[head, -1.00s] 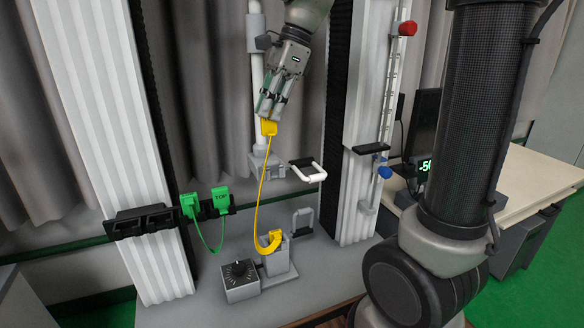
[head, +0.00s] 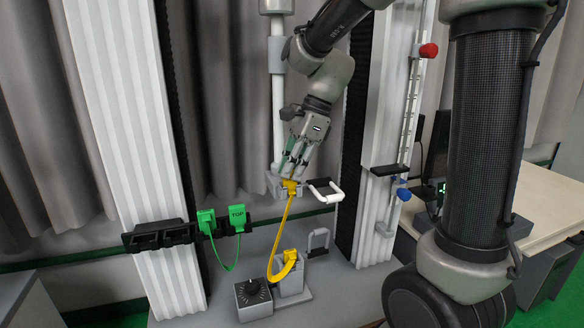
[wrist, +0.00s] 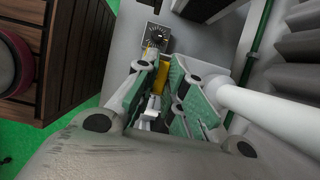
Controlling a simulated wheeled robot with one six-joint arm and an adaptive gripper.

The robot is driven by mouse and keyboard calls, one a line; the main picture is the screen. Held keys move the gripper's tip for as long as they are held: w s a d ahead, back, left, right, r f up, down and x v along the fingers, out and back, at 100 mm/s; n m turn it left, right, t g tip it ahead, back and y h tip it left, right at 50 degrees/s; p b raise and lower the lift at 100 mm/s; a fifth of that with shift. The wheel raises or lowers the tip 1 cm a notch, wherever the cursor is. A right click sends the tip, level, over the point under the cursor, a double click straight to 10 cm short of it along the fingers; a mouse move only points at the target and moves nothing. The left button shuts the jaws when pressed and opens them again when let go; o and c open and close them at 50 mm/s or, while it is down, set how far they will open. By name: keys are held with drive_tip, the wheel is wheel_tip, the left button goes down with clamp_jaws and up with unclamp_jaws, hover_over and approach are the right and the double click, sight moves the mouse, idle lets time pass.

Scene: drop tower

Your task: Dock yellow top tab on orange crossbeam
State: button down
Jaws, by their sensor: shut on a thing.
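The yellow top tab (head: 291,187) is held at the tips of my gripper (head: 292,172), which is shut on it and points down. A yellow strap (head: 283,222) hangs from it to a lower yellow tab (head: 290,258) seated in a grey holder (head: 294,282). In the wrist view my gripper (wrist: 166,88) has the yellow piece (wrist: 164,76) between its fingers, which partly hide it. The held tab is in front of the white pole's grey foot block, and I cannot tell whether they touch. I see no orange crossbeam in either view.
Green tabs (head: 238,217) joined by a green strap hang at a black rack (head: 158,235) on the left. A white-handled bracket (head: 325,191) is close right of my gripper. A white pole (head: 278,110) stands behind it.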

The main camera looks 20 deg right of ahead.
drive_tip(key=shift+f, duration=0.15)
drive_tip(key=c, duration=1.5)
unclamp_jaws()
drive_tip(key=v, duration=1.2)
drive_tip(key=s+d+f+n+t+h, duration=0.2)
drive_tip(key=s+d+f+n, duration=0.2)
drive_tip(key=s+n, duration=0.5)
drive_tip(key=s+d+f+n+t+h, duration=0.2)
drive_tip(key=s+d+n, duration=0.4)
drive_tip(key=s+n, duration=0.3)
drive_tip(key=shift+s+d+f, duration=0.2)
drive_tip(key=shift+s+f, duration=0.3)
drive_tip(key=shift+f, duration=0.35)
